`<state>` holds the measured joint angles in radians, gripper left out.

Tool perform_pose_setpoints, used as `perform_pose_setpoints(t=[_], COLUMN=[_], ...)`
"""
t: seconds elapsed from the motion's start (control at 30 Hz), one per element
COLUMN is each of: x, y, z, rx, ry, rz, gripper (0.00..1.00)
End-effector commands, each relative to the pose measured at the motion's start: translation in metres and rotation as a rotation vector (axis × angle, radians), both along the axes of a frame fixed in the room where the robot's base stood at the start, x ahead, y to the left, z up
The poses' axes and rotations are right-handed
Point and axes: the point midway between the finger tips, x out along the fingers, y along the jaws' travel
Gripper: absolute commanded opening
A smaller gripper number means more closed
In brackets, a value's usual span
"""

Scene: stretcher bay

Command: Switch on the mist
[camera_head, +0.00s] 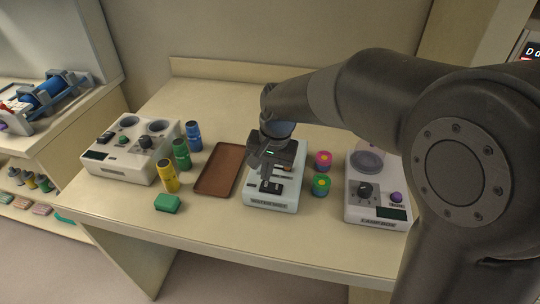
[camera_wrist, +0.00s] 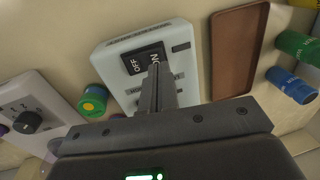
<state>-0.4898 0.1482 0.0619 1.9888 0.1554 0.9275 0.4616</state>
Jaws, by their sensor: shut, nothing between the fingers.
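The mist device is most likely the pale box (camera_head: 272,202) in the middle of the table; its front label is too small to read for certain. In the wrist view the box (camera_wrist: 113,72) carries a black rocker switch (camera_wrist: 143,60) marked OFF and ON. My gripper (camera_wrist: 155,72) is shut and empty, with its fingertips over or at the ON half of the rocker. I cannot tell whether they touch it. In the head view my gripper (camera_head: 266,178) hangs over the box and hides part of its top.
A brown tray (camera_head: 219,169) lies left of the box, with yellow (camera_head: 169,176), green (camera_head: 182,154) and blue (camera_head: 193,136) cylinders beyond it. A green block (camera_head: 167,203) is near the front edge. White devices stand at left (camera_head: 128,163) and right (camera_head: 376,211). Pink (camera_head: 322,160) and green-blue (camera_head: 320,186) cylinders flank the box.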

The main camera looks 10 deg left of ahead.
Motion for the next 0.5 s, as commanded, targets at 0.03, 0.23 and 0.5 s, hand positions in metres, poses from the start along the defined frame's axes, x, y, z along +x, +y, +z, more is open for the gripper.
perform_pose_setpoints(t=[0.03, 0.23, 0.5], x=[0.0, 0.0, 0.0], y=[0.001, 0.003, 0.003], z=[-0.007, -0.018, -0.018], rx=[-0.002, 0.0, 0.0], ry=[0.003, 0.001, 0.0], rz=[0.0, -0.001, -0.001], gripper=[0.0, 0.0, 0.0])
